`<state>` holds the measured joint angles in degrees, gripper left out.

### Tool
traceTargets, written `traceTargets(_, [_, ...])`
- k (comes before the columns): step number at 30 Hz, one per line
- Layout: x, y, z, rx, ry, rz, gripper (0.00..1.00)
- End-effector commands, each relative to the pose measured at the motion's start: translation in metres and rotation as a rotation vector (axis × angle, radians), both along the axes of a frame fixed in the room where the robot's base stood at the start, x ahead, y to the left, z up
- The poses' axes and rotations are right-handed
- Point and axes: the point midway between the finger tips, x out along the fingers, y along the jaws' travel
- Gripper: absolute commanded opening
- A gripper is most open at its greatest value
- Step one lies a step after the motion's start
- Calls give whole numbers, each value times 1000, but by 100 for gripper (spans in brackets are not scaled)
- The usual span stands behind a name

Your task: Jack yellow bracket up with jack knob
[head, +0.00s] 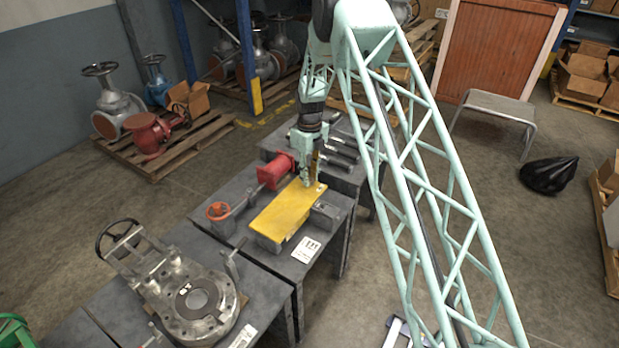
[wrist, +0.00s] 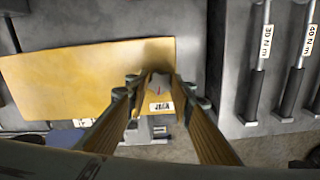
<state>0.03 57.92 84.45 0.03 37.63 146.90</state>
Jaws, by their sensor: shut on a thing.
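The yellow bracket (head: 283,213) is a flat plate on the grey bench, and it fills the left of the wrist view (wrist: 90,75). My gripper (head: 307,180) points down at the bracket's far end. The label appears to read JACK, turned over. The fingers hide the knob's sides. In the head view the knob is hidden behind my gripper. I cannot tell whether the bracket is raised off its support.
A red fixture (head: 275,172) and an orange handwheel (head: 218,211) stand left of the bracket. A small grey block (head: 325,214) sits at its right. Torque wrenches (wrist: 262,65) lie beyond my gripper. A large valve body (head: 196,300) occupies the near bench.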

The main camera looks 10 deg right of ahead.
Motion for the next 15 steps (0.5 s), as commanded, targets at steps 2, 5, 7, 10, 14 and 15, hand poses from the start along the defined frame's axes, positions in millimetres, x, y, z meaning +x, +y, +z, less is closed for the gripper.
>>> traceTargets(2, [0, 0, 0, 0, 0, -59, 11])
traceTargets(5, [0, 0, 0, 0, 0, -133, 11])
traceTargets(7, [0, 0, 0, 0, 0, -182, 11])
traceTargets(10, [0, 0, 0, 0, 0, -243, 11])
traceTargets(14, [0, 0, 0, 0, 0, -307, 11])
traceTargets(15, [0, 0, 0, 0, 0, -321, 11])
